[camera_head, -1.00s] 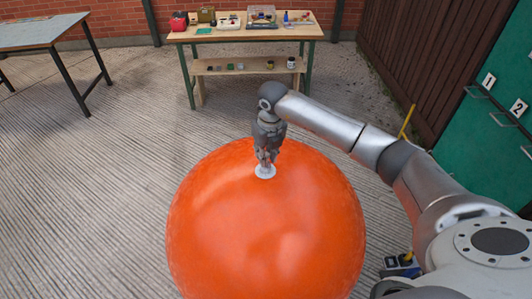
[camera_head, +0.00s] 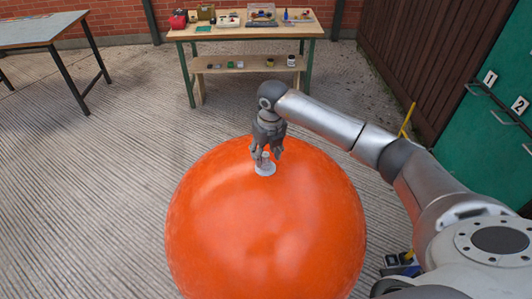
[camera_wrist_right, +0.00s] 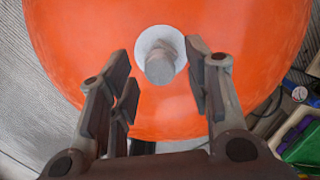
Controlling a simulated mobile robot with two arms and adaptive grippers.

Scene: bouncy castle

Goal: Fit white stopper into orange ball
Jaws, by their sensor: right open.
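The large orange ball (camera_head: 265,235) rests on the ribbed concrete floor in the middle of the head view. It fills much of the right wrist view (camera_wrist_right: 245,60). The white stopper (camera_head: 265,169) is at the top of the ball, its round flange against the orange surface. In the right wrist view its grey-white plug (camera_wrist_right: 160,66) points up toward the camera. My right gripper (camera_head: 266,156) is just above the ball, its fingers open on either side of the stopper. How deep the stopper sits is hidden. My left gripper is not in view.
A workbench (camera_head: 250,31) with tools and small items stands at the back. A grey table (camera_head: 40,32) is at the back left. Green panels with numbered hooks (camera_head: 503,95) are at the right. Floor left of the ball is clear.

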